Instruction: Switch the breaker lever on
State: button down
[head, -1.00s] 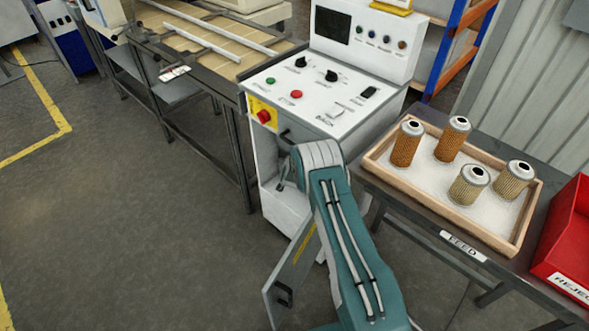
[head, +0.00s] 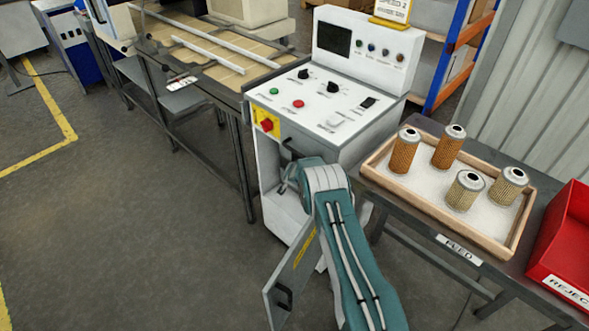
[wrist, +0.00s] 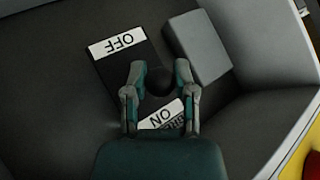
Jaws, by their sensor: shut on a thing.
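The breaker's dark panel (wrist: 103,75) shows in the wrist view, with a white OFF label (wrist: 117,42) at its upper end and a white ON label (wrist: 172,112) at its lower end. Both labels appear upside down. The lever's round black knob (wrist: 158,79) stands between the labels. My gripper (wrist: 159,76) is shut on the knob, one finger on each side. The fingers and palm partly cover the ON label.
A grey block (wrist: 197,47) stands close beside the lever. The cabinet door (head: 292,275) hangs open left of my arm. A feed table with a wooden tray (head: 430,207) of filter cartridges and a red reject bin (head: 553,262) stand to the right. Floor at left is clear.

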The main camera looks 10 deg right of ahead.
jog(key=shift+c, duration=2.1)
grip_release()
jog(key=shift+r, duration=0.1)
jog(key=v, duration=1.1)
jog(key=shift+s+a, duration=0.15)
jog(key=shift+s, duration=0.2)
jog(key=shift+r, duration=0.1)
